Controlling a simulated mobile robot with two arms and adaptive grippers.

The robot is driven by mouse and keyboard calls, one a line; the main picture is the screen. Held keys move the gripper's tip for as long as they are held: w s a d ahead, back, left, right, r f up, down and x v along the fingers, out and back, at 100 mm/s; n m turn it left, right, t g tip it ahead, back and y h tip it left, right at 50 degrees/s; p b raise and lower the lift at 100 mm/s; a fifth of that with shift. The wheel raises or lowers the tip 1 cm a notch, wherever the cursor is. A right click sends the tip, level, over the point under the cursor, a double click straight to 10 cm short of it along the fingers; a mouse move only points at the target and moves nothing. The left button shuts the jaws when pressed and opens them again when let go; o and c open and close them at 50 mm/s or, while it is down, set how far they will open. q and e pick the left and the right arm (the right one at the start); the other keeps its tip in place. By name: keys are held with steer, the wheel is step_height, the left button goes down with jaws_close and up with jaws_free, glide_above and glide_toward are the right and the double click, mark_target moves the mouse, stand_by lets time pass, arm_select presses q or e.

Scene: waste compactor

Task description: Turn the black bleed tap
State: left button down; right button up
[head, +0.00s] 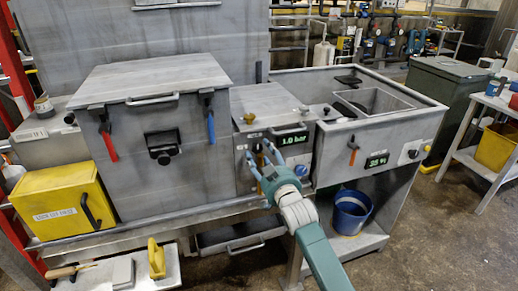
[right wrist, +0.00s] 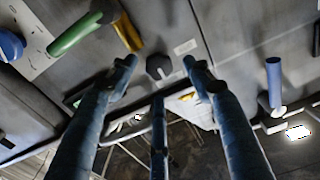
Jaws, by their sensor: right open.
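A small dark, faceted knob (right wrist: 158,67), which looks like the black bleed tap, shows on the grey panel in the right wrist view. My right gripper (right wrist: 159,78) is open, with its blue-grey fingers spread and the knob seen in the gap between the tips. I cannot tell whether any finger touches it. In the head view my right gripper (head: 260,156) is at the front of the grey control panel (head: 245,181), just below the green-lit 1.0 bar display (head: 291,139). The gripper largely hides the tap there. My left gripper is not in view.
A green handle (right wrist: 75,35) and a yellow part (right wrist: 128,32) are near the knob. A blue lever (head: 211,127) and a red lever (head: 109,147) are on the box at left. A blue knob (head: 301,170) is right of the gripper. A blue bucket (head: 351,212) stands below.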

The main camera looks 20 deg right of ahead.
mark_target(258, 149)
steer(key=shift+w, duration=1.55)
